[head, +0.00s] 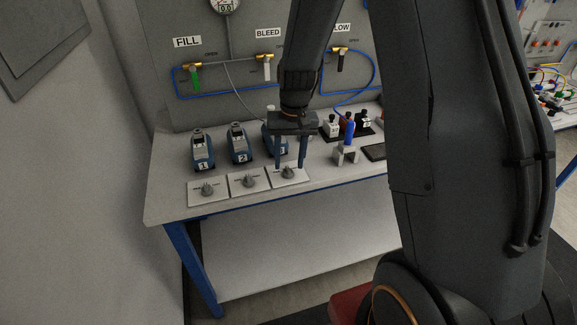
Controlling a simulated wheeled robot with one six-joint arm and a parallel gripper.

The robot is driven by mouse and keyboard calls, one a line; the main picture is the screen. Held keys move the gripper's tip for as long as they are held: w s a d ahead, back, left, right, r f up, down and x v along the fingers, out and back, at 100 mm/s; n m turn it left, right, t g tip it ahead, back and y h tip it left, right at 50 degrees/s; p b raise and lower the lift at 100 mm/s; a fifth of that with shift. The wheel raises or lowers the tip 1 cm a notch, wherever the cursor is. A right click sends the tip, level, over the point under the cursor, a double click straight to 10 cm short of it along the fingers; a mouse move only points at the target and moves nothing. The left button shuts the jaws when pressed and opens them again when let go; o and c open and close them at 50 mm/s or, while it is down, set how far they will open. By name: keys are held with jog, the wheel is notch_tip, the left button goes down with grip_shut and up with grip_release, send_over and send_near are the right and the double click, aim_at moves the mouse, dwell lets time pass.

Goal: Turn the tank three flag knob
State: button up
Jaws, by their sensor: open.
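Three grey knobs on pale plates line the bench's front edge, one before each numbered blue tank. The tank three knob (289,173) is the rightmost, in front of tank 3 (269,147), which is partly hidden behind my gripper. My gripper (290,166) points down with its two fingers apart and nothing visible held between them. Its fingertips are at the back of the tank three plate (300,179), close to the knob, one toward each side. I cannot tell whether they touch the knob.
Tank 1 (203,152) and tank 2 (239,147) stand to the left, with their knobs (207,189) (249,181) in front. A blue-handled tool (349,136) in a grey holder stands to the right. A panel with valves (266,67) rises behind the bench (163,190).

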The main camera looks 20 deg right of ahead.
aim_at(291, 171)
notch_tip(291, 171, up, 5)
jog(key=shift+d+r+b, duration=0.1)
jog(key=shift+d+b, duration=0.05)
jog(key=shift+b, duration=0.45)
jog(key=shift+s, duration=0.1)
jog(key=s+n+t+b, duration=0.1)
jog(key=s+n+b, duration=0.1)
jog(key=s, duration=1.4)
jog(key=shift+s+a+f+h, duration=0.4)
jog(key=shift+a+f, duration=0.05)
